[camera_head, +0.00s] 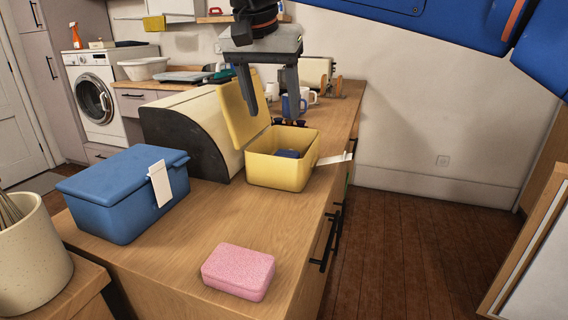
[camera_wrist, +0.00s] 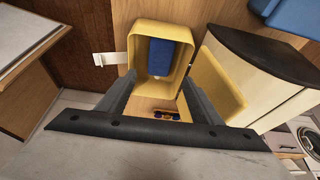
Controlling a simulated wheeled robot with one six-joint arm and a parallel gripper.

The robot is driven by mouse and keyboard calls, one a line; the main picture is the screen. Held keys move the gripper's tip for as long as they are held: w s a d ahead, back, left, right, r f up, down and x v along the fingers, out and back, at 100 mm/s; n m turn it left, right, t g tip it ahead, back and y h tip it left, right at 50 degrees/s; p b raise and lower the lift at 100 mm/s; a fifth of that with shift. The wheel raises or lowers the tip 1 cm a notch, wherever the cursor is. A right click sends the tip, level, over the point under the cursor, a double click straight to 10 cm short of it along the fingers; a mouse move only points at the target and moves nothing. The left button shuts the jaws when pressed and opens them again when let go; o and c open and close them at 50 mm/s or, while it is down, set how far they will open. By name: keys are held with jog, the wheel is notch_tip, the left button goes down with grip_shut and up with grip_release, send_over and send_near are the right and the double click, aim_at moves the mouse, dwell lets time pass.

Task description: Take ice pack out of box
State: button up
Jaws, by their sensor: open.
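The yellow box (camera_head: 281,172) stands on the wooden counter with its lid (camera_head: 241,108) swung open and upright at its left side. The blue ice pack (camera_head: 287,154) lies inside the box, mostly hidden by the walls in the head view. In the wrist view the ice pack (camera_wrist: 160,57) shows at the bottom of the box (camera_wrist: 140,38). My gripper (camera_head: 270,104) is open and empty above the box, fingers pointing down. In the wrist view the fingers of my gripper (camera_wrist: 157,92) are spread wide, apart from the ice pack.
A rounded bread bin (camera_head: 190,130) stands left of the yellow box. Mugs (camera_head: 293,104) stand behind.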

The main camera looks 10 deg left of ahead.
jog(key=x, duration=1.5)
jog(key=shift+w+a+f, duration=0.1)
jog(key=shift+f, duration=0.25)
jog(key=shift+c, duration=0.6)
jog(key=c, duration=1)
jog(key=shift+r, duration=0.1)
jog(key=shift+c, duration=0.2)
